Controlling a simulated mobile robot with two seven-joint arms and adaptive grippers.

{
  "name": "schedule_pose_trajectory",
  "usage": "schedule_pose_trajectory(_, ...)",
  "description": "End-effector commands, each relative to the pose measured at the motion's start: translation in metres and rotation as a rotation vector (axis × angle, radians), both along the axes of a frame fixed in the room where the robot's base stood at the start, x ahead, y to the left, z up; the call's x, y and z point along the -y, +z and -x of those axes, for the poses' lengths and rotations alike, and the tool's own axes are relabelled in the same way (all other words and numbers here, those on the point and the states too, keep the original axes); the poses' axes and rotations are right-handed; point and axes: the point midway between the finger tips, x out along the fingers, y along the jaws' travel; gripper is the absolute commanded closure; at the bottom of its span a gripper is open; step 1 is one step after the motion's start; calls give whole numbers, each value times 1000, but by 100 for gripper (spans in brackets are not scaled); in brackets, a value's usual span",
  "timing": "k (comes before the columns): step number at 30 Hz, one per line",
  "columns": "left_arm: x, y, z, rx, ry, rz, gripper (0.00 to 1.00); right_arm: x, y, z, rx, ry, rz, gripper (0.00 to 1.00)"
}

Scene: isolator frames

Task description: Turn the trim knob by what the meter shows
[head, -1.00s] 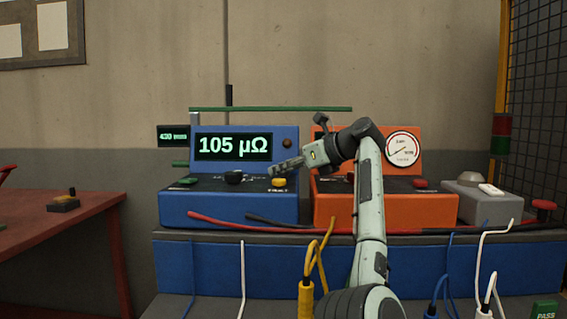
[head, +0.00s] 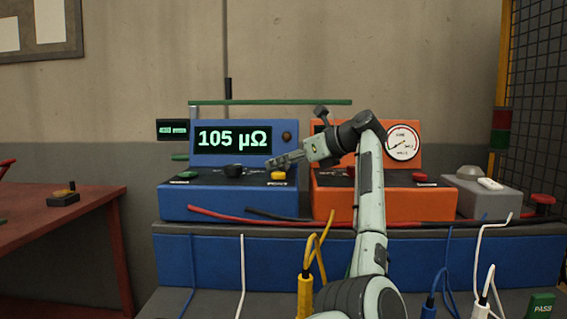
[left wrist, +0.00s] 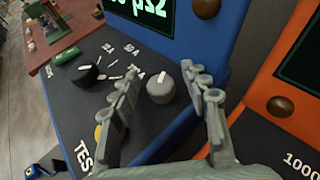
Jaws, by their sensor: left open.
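In the left wrist view a grey round knob (left wrist: 160,92) with a white pointer mark sits on the box's dark sloping panel. My left gripper (head: 269,163) is open over the right part of that panel. In the left wrist view its fingers (left wrist: 160,68) appear on either side of the grey knob; whether they touch it I cannot tell. In the head view the gripper hides this knob. My right gripper is not in view.
A black knob (head: 233,171), a green button (head: 187,176) and a yellow button (head: 278,177) are on the same panel. An orange box (head: 400,207) with a round dial (head: 403,143) stands close at right. Red and black leads run along the bench front.

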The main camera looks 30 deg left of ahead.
Motion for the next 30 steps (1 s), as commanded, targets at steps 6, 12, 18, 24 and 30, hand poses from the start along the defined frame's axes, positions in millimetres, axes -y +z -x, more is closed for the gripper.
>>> schedule_pose_trajectory(6, 30, 13, 2, 3, -5, 1, 54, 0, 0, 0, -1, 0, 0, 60)
schedule_pose_trajectory(12, 71, 30, 7, 2, -5, 0, 54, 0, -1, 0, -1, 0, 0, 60)
schedule_pose_trajectory(18, 98, 42, 10, 1, -1, -2, 54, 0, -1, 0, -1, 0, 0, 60)
schedule_pose_trajectory(24, 109, 45, 11, 0, -1, 0, 54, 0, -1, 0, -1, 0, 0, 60)
schedule_pose_trajectory(30, 109, 46, 11, 0, -1, 0, 54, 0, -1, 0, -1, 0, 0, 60)
